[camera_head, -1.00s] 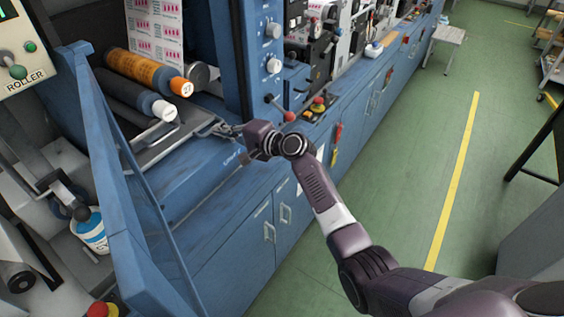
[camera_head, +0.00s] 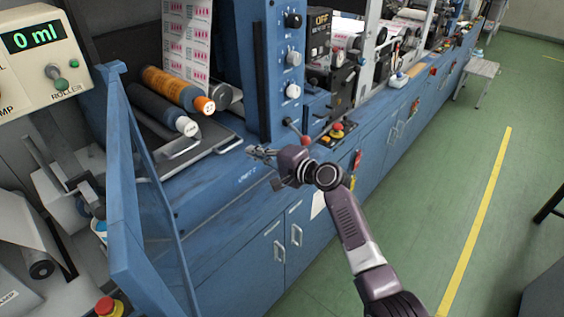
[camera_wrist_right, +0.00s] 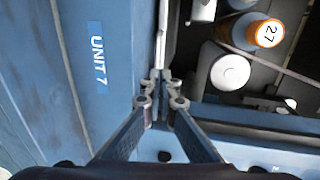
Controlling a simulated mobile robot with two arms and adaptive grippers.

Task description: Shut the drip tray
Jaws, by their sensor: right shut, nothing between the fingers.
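I cannot tell from this angle how far the tray stands out. My right gripper (camera_head: 256,152) is shut and empty, a little right of the tray, over the blue front. In the right wrist view its fingertips (camera_wrist_right: 161,78) are together, by the end of a pale bar; I cannot tell if they touch it. The tray's dark surface (camera_wrist_right: 294,82) lies to their right. My left gripper is not in view.
An orange roller (camera_head: 178,90) and a dark roller with a white end (camera_head: 158,108) lie above the tray. A blue guard frame (camera_head: 128,190) stands at left.

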